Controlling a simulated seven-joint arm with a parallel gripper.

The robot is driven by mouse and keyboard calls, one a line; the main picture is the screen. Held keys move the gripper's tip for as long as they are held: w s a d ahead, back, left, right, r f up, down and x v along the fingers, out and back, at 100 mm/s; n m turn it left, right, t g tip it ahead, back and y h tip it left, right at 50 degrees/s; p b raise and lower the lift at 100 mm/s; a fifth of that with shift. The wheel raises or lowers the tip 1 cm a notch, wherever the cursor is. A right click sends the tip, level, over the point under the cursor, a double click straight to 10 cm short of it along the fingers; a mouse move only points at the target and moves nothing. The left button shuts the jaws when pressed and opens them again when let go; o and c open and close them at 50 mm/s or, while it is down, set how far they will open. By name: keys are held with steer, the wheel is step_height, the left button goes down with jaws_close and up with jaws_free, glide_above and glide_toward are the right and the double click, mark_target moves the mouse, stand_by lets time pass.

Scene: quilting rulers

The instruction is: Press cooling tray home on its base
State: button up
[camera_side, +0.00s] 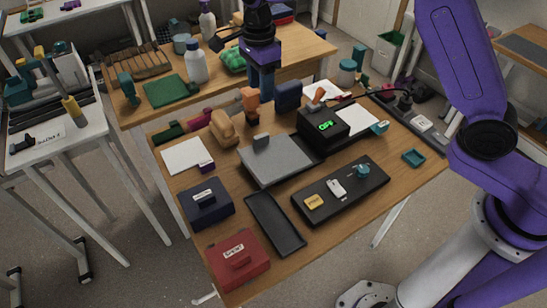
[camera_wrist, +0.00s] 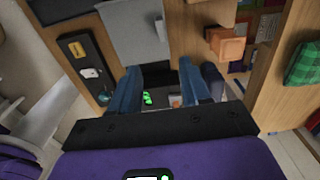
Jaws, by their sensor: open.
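A flat grey tray (camera_side: 280,162), which I take to be the cooling tray, lies in the middle of the wooden table, with a small dark grip block (camera_side: 261,141) at its back edge. A dark base (camera_side: 313,158) shows along its right edge. I cannot tell whether the tray sits fully down. A black box with a green display (camera_side: 330,127) stands at its back right corner. The tray also shows in the wrist view (camera_wrist: 132,32). My gripper (camera_side: 262,88) is open and empty, fingers down, above the far side of the table; its fingers also show in the wrist view (camera_wrist: 159,70).
A black panel (camera_side: 345,200) with small parts, an empty black tray (camera_side: 275,224), a blue box (camera_side: 206,203) and a red box (camera_side: 238,258) lie at the front. Orange and tan blocks (camera_side: 225,129) stand behind the grey tray. A teal dish (camera_side: 414,158) is at the right.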

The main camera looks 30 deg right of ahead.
mark_target(263, 135)
step_height(263, 135, down, 17)
steer(key=shift+w+d+f, duration=0.1)
steer(key=shift+w+f, duration=0.05)
steer(key=shift+f, duration=0.05)
stand_by(0.6)
steer(key=shift+c, duration=0.3)
jaws_close()
